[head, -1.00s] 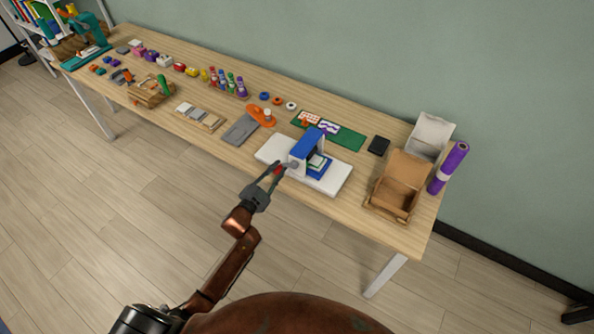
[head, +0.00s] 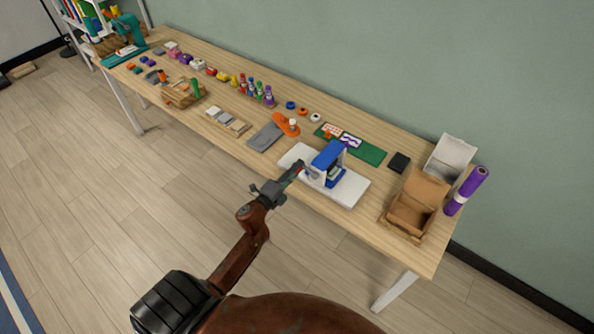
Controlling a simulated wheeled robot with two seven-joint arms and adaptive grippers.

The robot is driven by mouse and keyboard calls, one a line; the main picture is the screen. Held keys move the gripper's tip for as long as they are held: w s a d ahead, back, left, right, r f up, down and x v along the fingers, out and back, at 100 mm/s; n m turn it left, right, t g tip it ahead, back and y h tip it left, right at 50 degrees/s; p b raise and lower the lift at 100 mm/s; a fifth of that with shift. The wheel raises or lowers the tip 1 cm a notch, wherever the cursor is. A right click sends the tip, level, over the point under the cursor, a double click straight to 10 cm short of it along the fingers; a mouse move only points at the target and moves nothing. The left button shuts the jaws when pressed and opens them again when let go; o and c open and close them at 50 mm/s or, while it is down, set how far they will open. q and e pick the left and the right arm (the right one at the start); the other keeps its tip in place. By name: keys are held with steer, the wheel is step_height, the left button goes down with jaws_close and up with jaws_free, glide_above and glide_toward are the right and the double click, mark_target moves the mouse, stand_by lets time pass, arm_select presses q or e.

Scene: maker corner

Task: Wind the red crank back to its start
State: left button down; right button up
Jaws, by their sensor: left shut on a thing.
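A blue press-like device (head: 328,156) stands on a white base board (head: 350,190) at the table's front edge. The red crank is on the device's left side and shows only as a small bit of red (head: 301,167) at my fingertips. My left gripper (head: 297,170) reaches up from below and is shut on the crank. The fingers hide most of the crank, so its angle cannot be read. My right gripper is out of view.
An open cardboard box (head: 411,213) and a purple roll (head: 467,191) stand right of the device. A green mat (head: 366,152) and a black block (head: 399,162) lie behind it. An orange part (head: 285,125) and a grey plate (head: 264,137) lie to its left.

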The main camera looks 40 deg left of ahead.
arm_select(q)
steer(key=r+m, duration=0.1)
steer(key=d+m, duration=0.1)
steer(key=m, duration=0.1)
steer(key=shift+r+m, duration=0.3)
steer(key=shift+r, duration=0.05)
steer(key=shift+d+r+m, duration=0.25)
steer(key=shift+m, duration=0.35)
steer(key=shift+d+r+m, duration=0.25)
steer(key=shift+m, duration=0.35)
steer(key=c, duration=1.8)
jaws_free()
steer(key=shift+o, duration=0.2)
steer(key=shift+s, duration=0.15)
steer(key=s, duration=1.1)
steer(key=shift+s+a, duration=0.15)
steer(key=shift+s, duration=0.25)
